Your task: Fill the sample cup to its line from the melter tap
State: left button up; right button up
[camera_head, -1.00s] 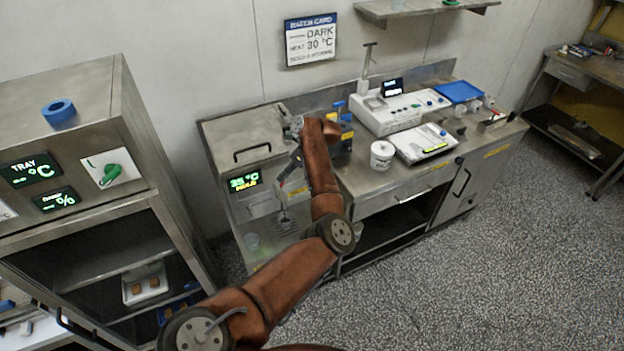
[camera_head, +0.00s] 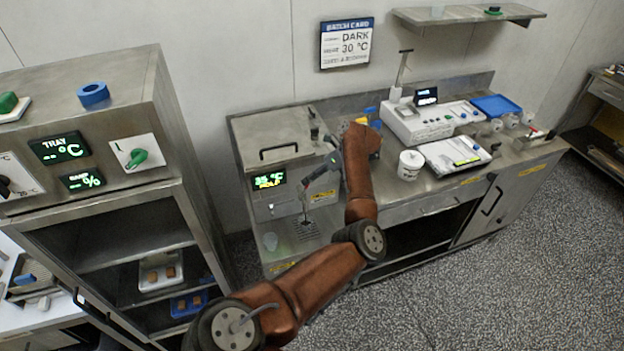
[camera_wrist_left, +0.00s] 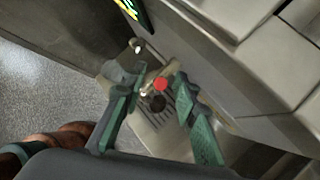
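The melter (camera_head: 270,135) is a steel box with a lid handle and a green and yellow display at the left end of the bench. Its tap (camera_head: 304,208) hangs over a slotted drip tray (camera_head: 306,229). A clear cup (camera_head: 270,241), seemingly the sample cup, stands left of the tray, apart from my gripper. My left gripper (camera_head: 306,188) is at the melter's front, by the tap. In the left wrist view, its teal fingers (camera_wrist_left: 162,86) are apart, with a red-tipped tap part (camera_wrist_left: 160,83) between them; contact is unclear. The cup's fill level cannot be made out.
A white tub (camera_head: 410,165), a scale-like device (camera_head: 455,152) and a blue tray (camera_head: 495,106) stand on the bench to the right. A steel cabinet (camera_head: 105,95) with open shelves stands at left. Grey floor is clear in front.

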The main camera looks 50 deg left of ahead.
pick_arm(q)
jog(key=v, duration=1.2)
jog(key=shift+w+d, duration=0.1)
